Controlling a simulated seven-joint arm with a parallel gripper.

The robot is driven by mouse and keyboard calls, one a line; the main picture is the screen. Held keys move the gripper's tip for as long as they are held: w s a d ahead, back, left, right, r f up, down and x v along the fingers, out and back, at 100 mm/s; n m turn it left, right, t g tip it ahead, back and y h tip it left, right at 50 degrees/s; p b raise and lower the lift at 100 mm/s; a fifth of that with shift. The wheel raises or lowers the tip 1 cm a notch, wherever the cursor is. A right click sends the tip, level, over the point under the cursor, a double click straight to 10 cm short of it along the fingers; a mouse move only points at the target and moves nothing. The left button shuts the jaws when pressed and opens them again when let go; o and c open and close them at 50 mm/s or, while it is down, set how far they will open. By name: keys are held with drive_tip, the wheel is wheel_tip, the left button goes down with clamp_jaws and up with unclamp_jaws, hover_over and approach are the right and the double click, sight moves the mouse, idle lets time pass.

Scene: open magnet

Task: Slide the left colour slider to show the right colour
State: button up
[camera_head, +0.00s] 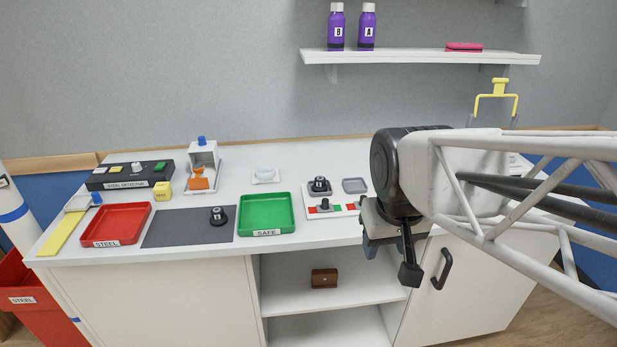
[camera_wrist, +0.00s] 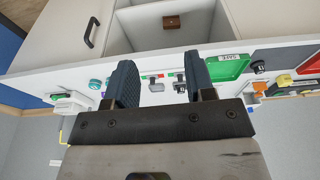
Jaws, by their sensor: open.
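A small white slider panel (camera_head: 344,210) lies near the front of the counter, right of the green tray. It carries red and green patches and a dark knob (camera_head: 324,205) at its left part. Its right end is close to my arm, and the exact colours shown are too small to read surely. My gripper (camera_head: 389,258) is open and empty, to the right and front of the panel, apart from it. In the wrist view, which is upside down, the red and green patches (camera_wrist: 152,76) show between the two fingers, and the dark knob (camera_wrist: 180,86) shows near one finger.
The green SAFE tray (camera_head: 267,230), dark mat (camera_head: 172,238) and red STEEL tray (camera_head: 98,243) lie leftward. A shelf (camera_head: 420,57) with bottles hangs above.

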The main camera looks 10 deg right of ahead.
drive_tip(key=w+n, duration=0.1)
drive_tip(key=w, duration=1)
drive_tip(key=n+g, duration=0.2)
hover_over(325, 200)
drive_tip(key=f, duration=1.2)
drive_tip(key=shift+s+f, duration=0.1)
drive_tip(key=shift+s, duration=0.2)
drive_tip(key=shift+w+a+f, duration=0.1)
drive_tip(key=shift+w+f, duration=0.15)
drive_tip(key=shift+w, duration=0.05)
drive_tip(key=shift+f, duration=3.9)
clamp_jaws()
